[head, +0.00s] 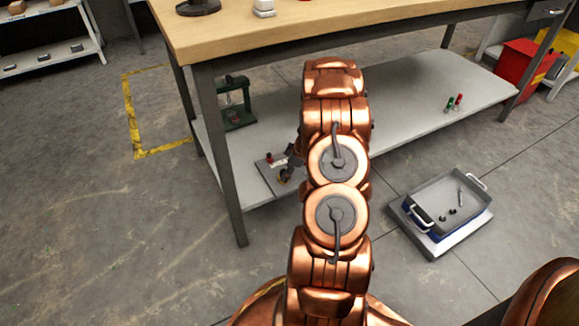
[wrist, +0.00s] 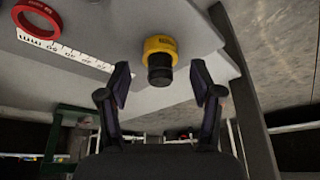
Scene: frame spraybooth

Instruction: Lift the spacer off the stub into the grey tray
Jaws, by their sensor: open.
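A yellow ring-shaped piece (wrist: 160,45), which looks like the spacer, sits around a dark stub (wrist: 160,76) in the wrist view. My gripper (wrist: 162,80) is open, with one finger on each side of the dark stub and visible gaps between. It holds nothing. In the head view my gripper (head: 288,165) is low over the bench's lower shelf, partly behind my arm, and the spacer is too small to make out surely. The grey tray (head: 436,197) is at the right of the head view, with small dark pieces and a metal rod in it.
A red ring (wrist: 38,18) and a white ruler strip (wrist: 65,52) lie left of the stub. A green press (head: 236,105) stands on the lower shelf (head: 400,115). A bench leg (head: 220,150) is close left. Open floor surrounds the tray.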

